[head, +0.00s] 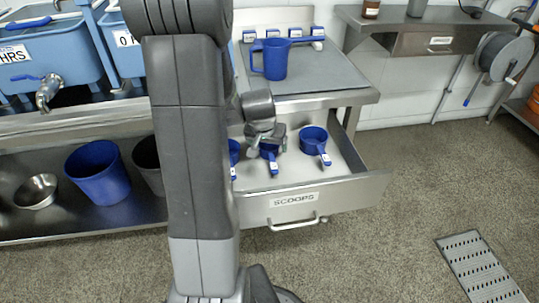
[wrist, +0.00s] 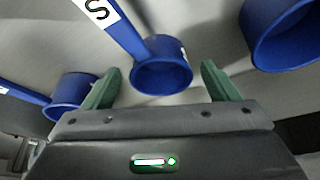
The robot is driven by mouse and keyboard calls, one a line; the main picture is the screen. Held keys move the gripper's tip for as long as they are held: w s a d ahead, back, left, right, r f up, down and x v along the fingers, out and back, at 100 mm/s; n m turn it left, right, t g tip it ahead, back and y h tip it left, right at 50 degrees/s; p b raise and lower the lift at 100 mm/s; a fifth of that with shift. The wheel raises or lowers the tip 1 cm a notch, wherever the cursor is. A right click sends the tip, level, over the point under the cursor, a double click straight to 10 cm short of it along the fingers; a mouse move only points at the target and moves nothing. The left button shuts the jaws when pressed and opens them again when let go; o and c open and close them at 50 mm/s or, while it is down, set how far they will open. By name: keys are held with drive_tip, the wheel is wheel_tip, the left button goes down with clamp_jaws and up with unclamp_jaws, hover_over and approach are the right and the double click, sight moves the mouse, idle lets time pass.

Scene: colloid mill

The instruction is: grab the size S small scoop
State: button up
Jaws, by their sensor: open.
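The size S small scoop is a blue cup (wrist: 163,76) with a straight handle marked "S" (wrist: 97,10), which runs to the upper left in the wrist view. My gripper (wrist: 160,72) is open. Its two green fingers stand to the left and right of the cup, with a gap on each side. In the head view my gripper (head: 262,138) is over the open drawer, partly covering the middle blue scoop (head: 270,153). I cannot tell the exact height of the fingers over the drawer floor.
The drawer labelled "SCOOPS" (head: 295,200) is pulled out under a steel table. A larger blue scoop (head: 313,140) lies to the right. Another blue scoop (wrist: 72,92) lies close beside the left finger. A blue jug (head: 275,60) stands on the table.

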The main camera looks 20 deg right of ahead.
drive_tip(key=shift+x, duration=1.05)
drive_tip(key=c, duration=1.1)
